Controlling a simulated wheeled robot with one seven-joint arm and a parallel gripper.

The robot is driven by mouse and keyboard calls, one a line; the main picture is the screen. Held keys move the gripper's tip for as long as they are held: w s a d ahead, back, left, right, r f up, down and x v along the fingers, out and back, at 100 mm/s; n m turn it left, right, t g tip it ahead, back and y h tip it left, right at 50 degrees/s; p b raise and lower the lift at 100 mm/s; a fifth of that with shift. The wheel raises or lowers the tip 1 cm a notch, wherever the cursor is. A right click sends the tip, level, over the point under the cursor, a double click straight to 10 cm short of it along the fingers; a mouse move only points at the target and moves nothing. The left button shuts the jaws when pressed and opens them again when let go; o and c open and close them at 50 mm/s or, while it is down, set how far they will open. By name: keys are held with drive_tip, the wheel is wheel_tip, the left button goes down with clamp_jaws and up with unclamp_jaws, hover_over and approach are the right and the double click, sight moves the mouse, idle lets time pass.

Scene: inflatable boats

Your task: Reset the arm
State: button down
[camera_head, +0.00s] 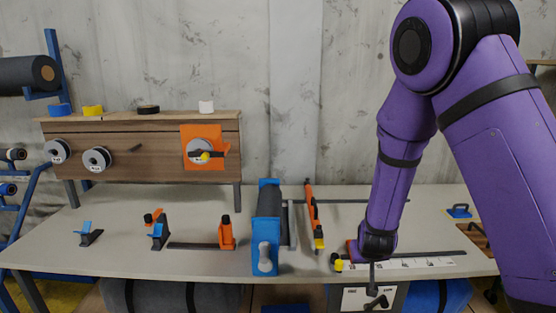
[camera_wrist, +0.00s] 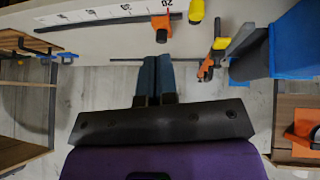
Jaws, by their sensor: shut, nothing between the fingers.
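My gripper (camera_wrist: 155,62) shows in the wrist camera view. Its two dark blue-grey fingers lie side by side, shut with nothing between them. They point toward the workbench edge and look apart from the orange block (camera_wrist: 161,26). In the head view my purple arm comes in from the right and bends down to the right half of the workbench (camera_head: 215,258). The wrist end is in front of the white ruler (camera_head: 425,262) and partly covers the orange block (camera_head: 352,250). I cannot make out the fingers clearly there.
A blue roller stand (camera_head: 267,230) stands mid-bench, with an orange bar tool (camera_head: 312,215) beside it. A yellow knob (camera_head: 338,265) is near the front edge. Orange and blue holders stand at left. A wooden shelf (camera_head: 120,150) with spools is behind them.

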drive_tip(key=s+r+y, duration=0.1)
drive_tip(key=s+r, duration=0.3)
drive_tip(key=r, duration=0.3)
drive_tip(key=s+d+r+y, duration=0.1)
drive_tip(key=s+r, duration=0.2)
drive_tip(key=r, duration=0.5)
drive_tip(key=s+r+y, duration=0.1)
drive_tip(key=s+r, duration=0.3)
drive_tip(key=r, duration=0.3)
drive_tip(key=s+d+r, duration=0.1)
drive_tip(key=s+r, duration=0.2)
drive_tip(key=s, duration=0.4)
drive_tip(key=s+d+r+g, duration=0.1)
drive_tip(key=s+d+r, duration=0.1)
drive_tip(key=s+r, duration=0.2)
drive_tip(key=s+d+r+h, duration=0.1)
drive_tip(key=s+r, duration=0.2)
drive_tip(key=s, duration=0.6)
drive_tip(key=shift+s+d+r+g, duration=0.2)
drive_tip(key=shift+s+d+g, duration=0.1)
drive_tip(key=shift+s+d, duration=0.1)
